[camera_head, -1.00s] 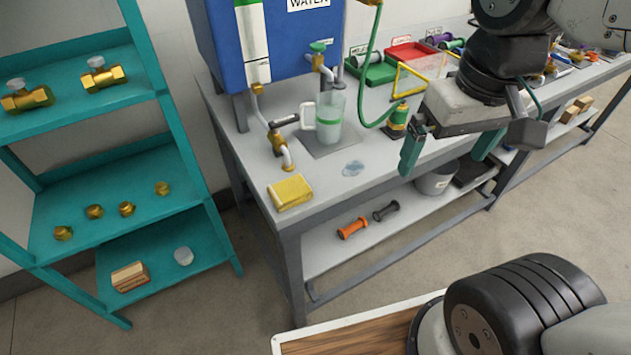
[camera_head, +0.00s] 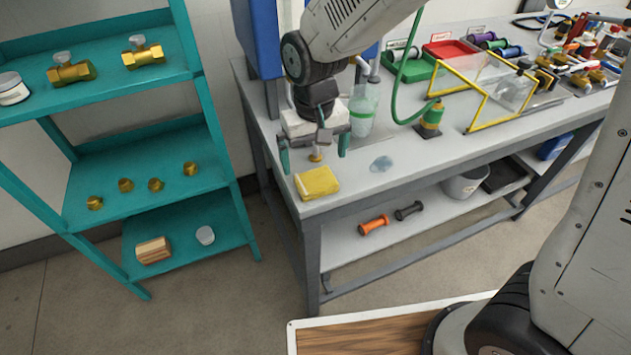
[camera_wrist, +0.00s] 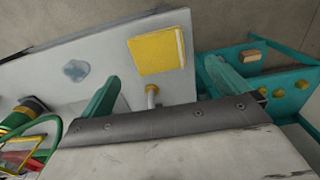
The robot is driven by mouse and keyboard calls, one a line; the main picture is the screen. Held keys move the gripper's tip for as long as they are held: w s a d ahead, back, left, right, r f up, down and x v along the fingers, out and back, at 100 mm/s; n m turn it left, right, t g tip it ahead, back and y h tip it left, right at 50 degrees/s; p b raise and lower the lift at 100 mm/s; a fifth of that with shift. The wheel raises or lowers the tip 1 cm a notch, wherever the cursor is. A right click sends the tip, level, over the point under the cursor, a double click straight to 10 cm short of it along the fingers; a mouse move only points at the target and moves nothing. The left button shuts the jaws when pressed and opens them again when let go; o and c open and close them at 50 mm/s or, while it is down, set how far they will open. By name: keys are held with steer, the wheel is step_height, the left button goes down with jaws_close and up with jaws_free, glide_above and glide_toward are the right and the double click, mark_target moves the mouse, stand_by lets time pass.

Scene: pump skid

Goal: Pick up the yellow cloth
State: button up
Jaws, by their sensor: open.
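The yellow cloth (camera_head: 317,182) lies folded flat on the grey bench top at its front left corner. In the wrist view the cloth (camera_wrist: 157,52) shows ahead of and between my two green fingers, apart from them. My gripper (camera_head: 314,160) is open and empty, just behind the cloth and above the bench in the head view. In the wrist view my gripper (camera_wrist: 165,85) has a brass and white pipe spout between its fingers. I cannot tell the exact height of the fingers above the bench.
The brass-tipped spout (camera_wrist: 151,92) stands close behind the cloth. A clear puddle (camera_head: 381,164) lies right of it. A teal shelf (camera_head: 150,190) with brass fittings is at the left.

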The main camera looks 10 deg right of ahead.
mark_target(316, 179)
step_height(316, 179, down, 6)
steer(key=shift+d+f, duration=0.1)
steer(key=c, duration=1)
